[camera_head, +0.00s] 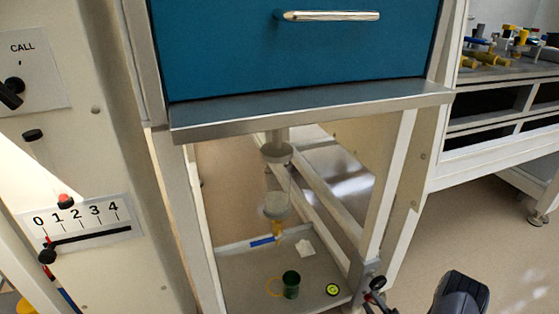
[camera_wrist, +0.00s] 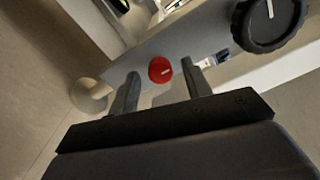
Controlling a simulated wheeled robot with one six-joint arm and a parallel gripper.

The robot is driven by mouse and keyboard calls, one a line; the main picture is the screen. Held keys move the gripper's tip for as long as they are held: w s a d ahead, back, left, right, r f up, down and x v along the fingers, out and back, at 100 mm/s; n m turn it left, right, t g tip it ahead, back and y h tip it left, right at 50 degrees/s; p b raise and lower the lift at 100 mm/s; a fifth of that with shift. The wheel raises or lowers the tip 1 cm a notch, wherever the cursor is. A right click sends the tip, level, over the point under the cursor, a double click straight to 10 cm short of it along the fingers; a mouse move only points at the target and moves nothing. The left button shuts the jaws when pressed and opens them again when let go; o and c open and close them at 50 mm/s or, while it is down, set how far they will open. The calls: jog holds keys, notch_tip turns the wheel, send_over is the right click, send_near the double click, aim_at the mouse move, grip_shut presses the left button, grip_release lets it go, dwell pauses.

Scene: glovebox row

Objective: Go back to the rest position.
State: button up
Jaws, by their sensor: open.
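My gripper (camera_wrist: 160,68) shows in the wrist view with its two grey fingers apart. A red knob (camera_wrist: 160,70) with a pale mark appears between the fingertips, farther off on a pale bar; nothing is seen held. A larger black knob (camera_wrist: 268,22) with a white pointer line is to the right of the fingers. In the head view, a dark part of my arm (camera_head: 460,296) shows at the bottom right edge; my fingers are not seen there.
A teal drawer (camera_head: 300,50) with a chrome handle (camera_head: 328,16) stands above a steel ledge (camera_head: 310,107). A low tray (camera_head: 235,290) below holds a green cup (camera_head: 291,284). The CALL panel (camera_head: 28,70) and numbered scale (camera_head: 82,222) are left. Open floor lies right (camera_head: 470,235).

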jog(key=shift+m, duration=2)
